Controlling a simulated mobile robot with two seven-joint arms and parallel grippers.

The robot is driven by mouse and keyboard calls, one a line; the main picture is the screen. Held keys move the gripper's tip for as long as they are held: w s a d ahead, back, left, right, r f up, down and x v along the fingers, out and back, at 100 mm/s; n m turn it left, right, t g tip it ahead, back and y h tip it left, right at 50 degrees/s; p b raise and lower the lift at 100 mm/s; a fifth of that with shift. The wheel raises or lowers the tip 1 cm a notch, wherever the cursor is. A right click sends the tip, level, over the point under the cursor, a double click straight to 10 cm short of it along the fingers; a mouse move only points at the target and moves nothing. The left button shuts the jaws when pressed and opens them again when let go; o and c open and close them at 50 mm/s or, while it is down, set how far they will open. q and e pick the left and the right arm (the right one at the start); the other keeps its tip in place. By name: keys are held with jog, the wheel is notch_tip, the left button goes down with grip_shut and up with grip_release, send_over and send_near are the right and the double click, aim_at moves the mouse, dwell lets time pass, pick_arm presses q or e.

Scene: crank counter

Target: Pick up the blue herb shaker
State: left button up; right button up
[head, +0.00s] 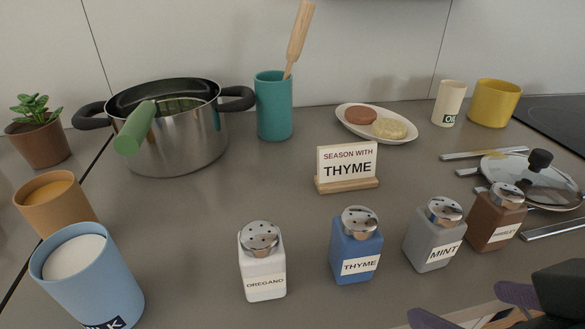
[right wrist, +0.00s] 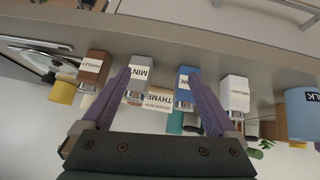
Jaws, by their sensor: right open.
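The blue herb shaker (head: 355,245), labelled THYME with a silver holed cap, stands upright on the counter in the head view. It also shows in the right wrist view (right wrist: 184,78), which is upside down, near the tip of one finger. My right gripper (head: 472,306) is at the bottom right of the head view, open and empty. It is nearer to me than the shaker and to its right, apart from it. In the right wrist view its purple fingers (right wrist: 158,75) are spread wide. A card (head: 347,163) behind reads SEASON WITH THYME. My left gripper is out of view.
A white OREGANO shaker (head: 263,270) stands left of the blue one; a grey MINT shaker (head: 433,240) and a brown shaker (head: 494,222) stand right. A pot (head: 175,135), teal holder (head: 273,105), plate (head: 350,112) and glass lid (head: 530,178) are behind. A blue milk cup (head: 95,280) is front left.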

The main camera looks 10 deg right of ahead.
aim_at(359, 264)
jog(key=w+a+f+t+b, duration=0.2)
jog(key=b, duration=0.3)
jog(key=w+a+f+t+y+b, duration=0.1)
jog(key=w+a+f+t+b, duration=0.1)
jog(key=b, duration=0.3)
jog(key=shift+w+a+f+t+b, duration=0.15)
jog(key=shift+w+a+t+b, duration=0.2)
jog(key=shift+w+a+t, duration=0.25)
jog(key=shift+a+t, duration=0.25)
jog(key=shift+t, duration=0.15)
jog(key=shift+w+a+r+b, duration=0.1)
jog(key=shift+w+r+b, duration=0.1)
jog(key=shift+b, duration=0.1)
jog(key=x, duration=0.3)
jog(key=shift+w+r, duration=0.1)
jog(key=shift+w, duration=0.1)
jog(key=shift+b+x, duration=0.35)
jog(key=shift+x, duration=2.65)
jog(key=shift+r, duration=0.1)
jog(key=shift+c, duration=0.2)
jog(key=c, duration=0.6)
grip_shut()
